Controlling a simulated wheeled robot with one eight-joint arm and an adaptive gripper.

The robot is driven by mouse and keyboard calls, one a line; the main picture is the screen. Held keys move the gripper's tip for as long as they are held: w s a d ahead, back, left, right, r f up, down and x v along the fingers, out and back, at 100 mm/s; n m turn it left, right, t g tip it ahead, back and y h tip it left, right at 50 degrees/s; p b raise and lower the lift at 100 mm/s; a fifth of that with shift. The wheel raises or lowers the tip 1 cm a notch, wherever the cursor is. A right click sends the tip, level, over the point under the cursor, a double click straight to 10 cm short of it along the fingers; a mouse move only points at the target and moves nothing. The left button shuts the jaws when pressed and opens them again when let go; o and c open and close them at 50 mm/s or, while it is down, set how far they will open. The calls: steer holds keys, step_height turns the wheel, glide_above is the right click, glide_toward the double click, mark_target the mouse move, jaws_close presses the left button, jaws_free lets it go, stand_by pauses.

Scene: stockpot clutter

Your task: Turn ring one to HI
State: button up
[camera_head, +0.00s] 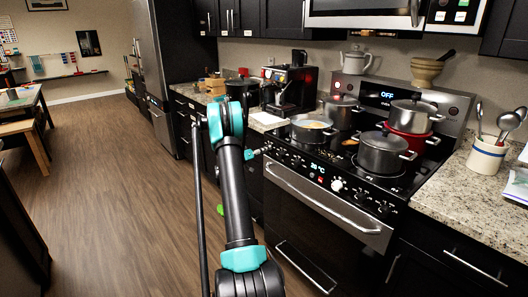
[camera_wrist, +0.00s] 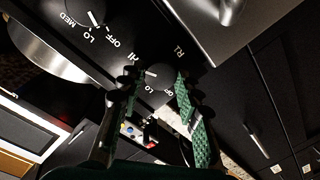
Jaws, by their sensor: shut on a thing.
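In the wrist view a dark knob (camera_wrist: 160,73) sits between the two green-padded fingers of my gripper (camera_wrist: 157,84). The fingers are shut on it. Labels HI, LO and OFF show around it, with a marking that looks like R1 above. A white mark shows on the knob's left side, between HI and LO; its exact setting is hard to read. In the head view my gripper (camera_head: 256,153) is at the left end of the front panel of the stove (camera_head: 345,218), and the knob is hidden there.
A neighbouring knob (camera_wrist: 90,10) with MED, LO and OFF labels is close by in the wrist view. A pan (camera_head: 312,129), a grey pot (camera_head: 382,154) and a red pot (camera_head: 408,142) stand on the cooktop. The oven handle (camera_head: 325,205) juts out below the panel.

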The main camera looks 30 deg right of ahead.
steer(key=shift+f+m, duration=0.1)
steer(key=shift+m, duration=0.2)
steer(key=o, duration=1.2)
steer(key=shift+c, duration=0.2)
steer(key=s+a, duration=0.1)
steer(key=a, duration=1.1)
steer(key=shift+s+r, duration=0.3)
steer(key=shift+r, duration=0.05)
